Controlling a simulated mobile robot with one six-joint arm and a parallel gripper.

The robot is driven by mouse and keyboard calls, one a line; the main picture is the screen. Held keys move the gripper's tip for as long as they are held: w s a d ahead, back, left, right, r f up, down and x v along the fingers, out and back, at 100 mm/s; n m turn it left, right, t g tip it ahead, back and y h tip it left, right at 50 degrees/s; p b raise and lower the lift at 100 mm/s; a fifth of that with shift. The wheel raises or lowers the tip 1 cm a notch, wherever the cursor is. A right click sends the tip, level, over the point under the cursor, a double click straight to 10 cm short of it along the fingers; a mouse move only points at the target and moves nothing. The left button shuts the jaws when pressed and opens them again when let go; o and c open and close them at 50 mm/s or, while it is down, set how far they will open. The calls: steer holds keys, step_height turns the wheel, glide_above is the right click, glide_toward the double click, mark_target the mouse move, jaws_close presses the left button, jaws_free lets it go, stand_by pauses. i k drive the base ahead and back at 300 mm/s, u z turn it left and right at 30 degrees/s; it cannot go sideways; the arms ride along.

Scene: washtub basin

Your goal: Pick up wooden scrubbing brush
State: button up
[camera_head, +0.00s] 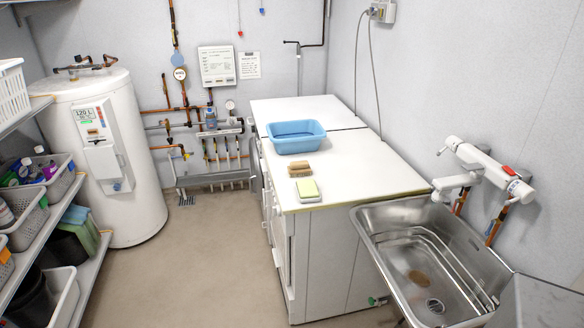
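A wooden scrubbing brush (300,169) with a brown body and paler bristles lies on the white countertop (352,165), near its left edge. It sits just in front of a blue plastic basin (296,137) and behind a yellow-green and white sponge (307,190). The brush looks apart from both. A second brownish oval thing (418,277) lies in the metal sink; I cannot tell what it is. My gripper is not in view.
A steel sink (386,233) with a white wall tap (485,170) adjoins the counter at the right. A white boiler (100,150) and shelves with baskets (58,180) stand at the left. The floor (205,260) between is clear.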

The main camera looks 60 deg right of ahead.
mark_target(302, 167)
steer(key=z, duration=0.5)
steer(key=i, duration=1.45)
